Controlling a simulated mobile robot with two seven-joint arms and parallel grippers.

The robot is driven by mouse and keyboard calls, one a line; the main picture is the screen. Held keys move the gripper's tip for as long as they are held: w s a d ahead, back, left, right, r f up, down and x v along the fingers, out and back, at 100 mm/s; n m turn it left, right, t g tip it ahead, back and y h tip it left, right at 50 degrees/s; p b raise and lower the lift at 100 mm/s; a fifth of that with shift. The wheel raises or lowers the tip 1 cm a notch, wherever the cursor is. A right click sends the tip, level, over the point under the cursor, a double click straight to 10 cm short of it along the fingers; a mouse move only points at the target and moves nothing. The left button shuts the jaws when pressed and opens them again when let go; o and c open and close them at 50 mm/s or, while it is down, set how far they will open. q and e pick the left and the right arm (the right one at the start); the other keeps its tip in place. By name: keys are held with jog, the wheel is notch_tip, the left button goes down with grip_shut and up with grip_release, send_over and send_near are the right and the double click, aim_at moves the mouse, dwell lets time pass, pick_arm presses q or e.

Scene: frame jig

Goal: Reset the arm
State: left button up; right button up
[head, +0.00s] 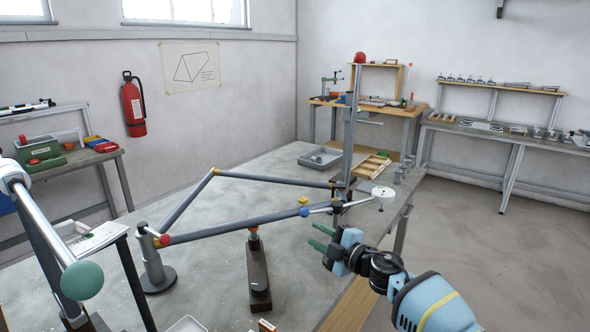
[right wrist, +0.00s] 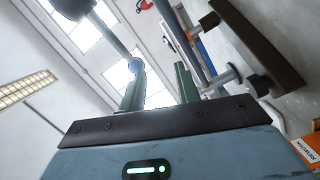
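A bicycle-like frame of grey tubes (head: 240,226) with red and yellow joints is held in the jig on the table. A white round dial (head: 383,193) sits at the other side of the post. My right gripper (head: 320,237) is open and empty, its green fingers apart just below and right of the blue ball. In the right wrist view a blue ball (right wrist: 136,65) on a rod shows beyond the fingers (right wrist: 160,88). My left gripper is not in view.
A lever with a green ball (head: 83,280) stands at the near left. A dark stand (head: 258,270) with a red top is under the frame. A grey tray (head: 320,157) and a wooden rack (head: 370,168) lie at the back of the table. Floor at the right is clear.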

jog(key=s+d+f+m+g+h, duration=0.1)
jog(key=s+d+f+m+h, duration=0.25)
jog(key=s+f+m, duration=0.5)
jog(key=s+d+f+m+g+h, duration=0.15)
jog(key=s+f+m+h, duration=0.35)
jog(key=s, duration=0.6)
jog(key=s+d+f+m+h, duration=0.3)
jog(key=s+d+f+m, duration=0.1)
jog(key=s+f, duration=0.45)
jog(key=s+d+m+g, duration=0.1)
jog(key=s+d+g, duration=0.3)
jog(key=s, duration=1.2)
jog(key=s+d+m+g, duration=0.15)
jog(key=s+g, duration=0.45)
jog(key=s, duration=1)
jog(key=w+a+f+t+y, duration=0.2)
jog(key=w+a+f+t, duration=0.1)
jog(key=w+f+t, duration=0.4)
jog(key=shift+f+t, duration=0.55)
jog(key=shift+f, duration=0.6)
jog(key=shift+a, duration=0.1)
